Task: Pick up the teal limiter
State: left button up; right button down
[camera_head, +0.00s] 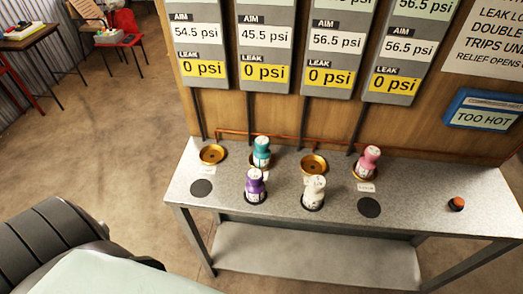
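The teal limiter (261,152) stands upright at the back of the grey speckled bench (225,196), second in the back row. It has a white label band and a teal top. It stands between two brass seats, one to its left (212,154) and one to its right (314,165). The purple limiter (255,186) stands close in front of it. Neither of my grippers is in view.
A white limiter (314,193) stands front centre and a pink one (367,162) back right. Dark round pads (201,188) (369,207) are bare. An orange-topped button (457,204) is at right. Gauge panels (335,45) hang behind. Open floor (100,150) lies left.

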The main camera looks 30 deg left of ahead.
aim_at(263, 155)
jog(key=k+j+z, duration=0.1)
jog(key=j, duration=0.25)
jog(key=k+j+z, duration=0.1)
jog(key=j, duration=0.3)
jog(key=k+j+z, duration=0.1)
jog(key=j, duration=0.25)
jog(key=k+j+z, duration=0.1)
jog(key=j, duration=0.25)
jog(key=k, duration=0.05)
